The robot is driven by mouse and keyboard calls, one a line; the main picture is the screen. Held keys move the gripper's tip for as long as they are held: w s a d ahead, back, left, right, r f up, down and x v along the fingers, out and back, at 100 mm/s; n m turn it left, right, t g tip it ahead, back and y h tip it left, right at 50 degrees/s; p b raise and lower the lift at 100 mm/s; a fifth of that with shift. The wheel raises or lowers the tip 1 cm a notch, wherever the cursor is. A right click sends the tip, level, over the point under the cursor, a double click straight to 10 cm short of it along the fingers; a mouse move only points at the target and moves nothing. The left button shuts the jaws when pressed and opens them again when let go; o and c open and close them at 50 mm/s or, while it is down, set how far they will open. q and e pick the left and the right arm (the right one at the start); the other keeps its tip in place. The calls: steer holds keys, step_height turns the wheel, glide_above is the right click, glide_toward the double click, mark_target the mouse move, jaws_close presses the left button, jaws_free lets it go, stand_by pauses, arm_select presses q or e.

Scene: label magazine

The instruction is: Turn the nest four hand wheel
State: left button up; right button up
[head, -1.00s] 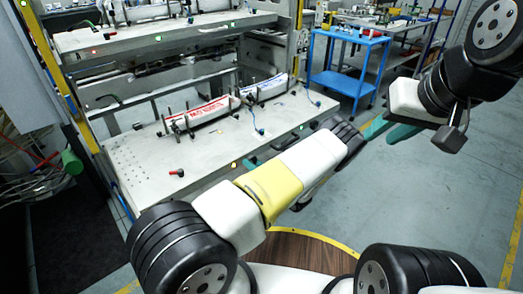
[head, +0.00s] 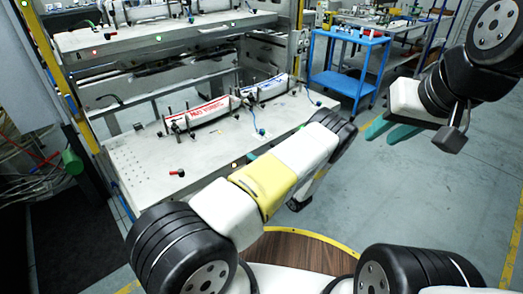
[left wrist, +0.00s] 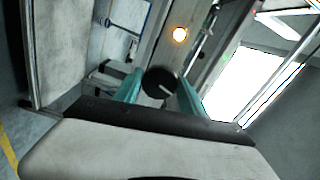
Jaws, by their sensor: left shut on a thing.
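In the left wrist view, a round black hand wheel (left wrist: 160,82) with a white line on its face sits between the teal fingers of my left gripper (left wrist: 158,90). The fingers are shut on it, one on each side. In the head view, my left forearm hides this wheel, and only a bit of teal finger (head: 253,157) shows at the bench's front edge. My right gripper (head: 391,130) is open and empty, held over the floor well right of the bench.
The bench (head: 140,165) carries a red-marked white magazine (head: 198,112) and a blue-marked one (head: 265,88), with small posts around them. A lit orange lamp (left wrist: 180,34) is close to the wheel. A blue cart (head: 348,75) stands behind. The floor at right is clear.

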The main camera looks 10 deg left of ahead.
arm_select(q)
steer(key=shift+m, duration=0.7)
steer(key=o, duration=1.4)
steer(key=shift+c, duration=0.2)
steer(key=shift+d, duration=0.1)
steer(key=v, duration=0.7)
steer(key=shift+s+d, duration=0.2)
steer(key=shift+d, duration=0.05)
